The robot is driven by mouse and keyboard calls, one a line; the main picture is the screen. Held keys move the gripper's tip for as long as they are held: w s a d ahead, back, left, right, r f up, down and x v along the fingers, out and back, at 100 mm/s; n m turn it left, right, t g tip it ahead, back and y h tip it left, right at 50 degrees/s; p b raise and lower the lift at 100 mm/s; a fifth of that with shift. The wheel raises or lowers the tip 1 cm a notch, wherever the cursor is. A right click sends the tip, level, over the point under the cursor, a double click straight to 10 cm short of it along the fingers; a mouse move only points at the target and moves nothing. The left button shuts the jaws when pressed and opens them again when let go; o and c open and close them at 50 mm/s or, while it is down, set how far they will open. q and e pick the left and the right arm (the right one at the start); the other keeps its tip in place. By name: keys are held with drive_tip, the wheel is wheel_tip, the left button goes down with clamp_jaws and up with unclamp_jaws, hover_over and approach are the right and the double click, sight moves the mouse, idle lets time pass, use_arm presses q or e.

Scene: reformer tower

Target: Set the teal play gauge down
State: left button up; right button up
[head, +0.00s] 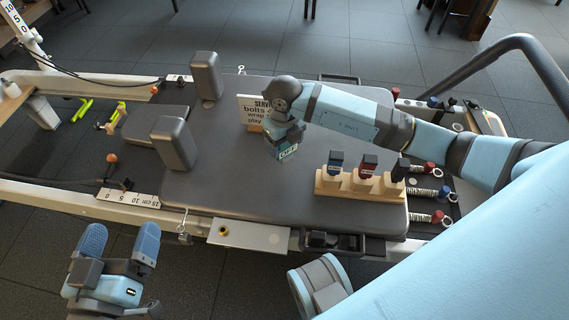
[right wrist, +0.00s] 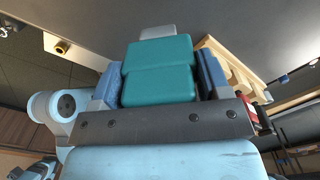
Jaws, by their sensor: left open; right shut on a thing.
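The teal play gauge (right wrist: 158,72) fills the middle of the right wrist view, a two-part teal block with a grey end beyond it. My right gripper (head: 287,146) is shut on it, with a blue finger on either side. In the head view the arm and fingers largely hide the gauge, over the middle of the dark grey carriage top (head: 235,170). I cannot tell whether the gauge touches the surface. My left gripper (head: 120,244) is open and empty, in front of the frame's near rail at lower left.
A wooden rack (head: 328,186) holding blue, red and black-topped pieces stands right of the right gripper. A printed service card (head: 247,108) stands just behind it. Two grey shoulder blocks (head: 174,144) (head: 206,76) rise at the left. Bare carriage top lies between block and rack.

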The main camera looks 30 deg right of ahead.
sight(285, 152)
wheel_tip(285, 152, down, 4)
drive_tip(key=shift+r+b, duration=0.1)
drive_tip(key=shift+b, duration=0.4)
wheel_tip(285, 152, down, 4)
drive_tip(key=shift+r+b, duration=0.15)
drive_tip(key=shift+b, duration=0.55)
use_arm(q)
drive_tip(key=shift+w+a+f+m+g, duration=0.15)
drive_tip(key=shift+f+m, duration=0.1)
drive_tip(key=shift+f, duration=0.4)
drive_tip(key=shift+w+d+f+m+g, duration=0.15)
drive_tip(key=shift+f+m, duration=0.1)
drive_tip(key=shift+f, duration=0.35)
drive_tip(key=shift+a, duration=0.1)
use_arm(e)
drive_tip(key=o, duration=1)
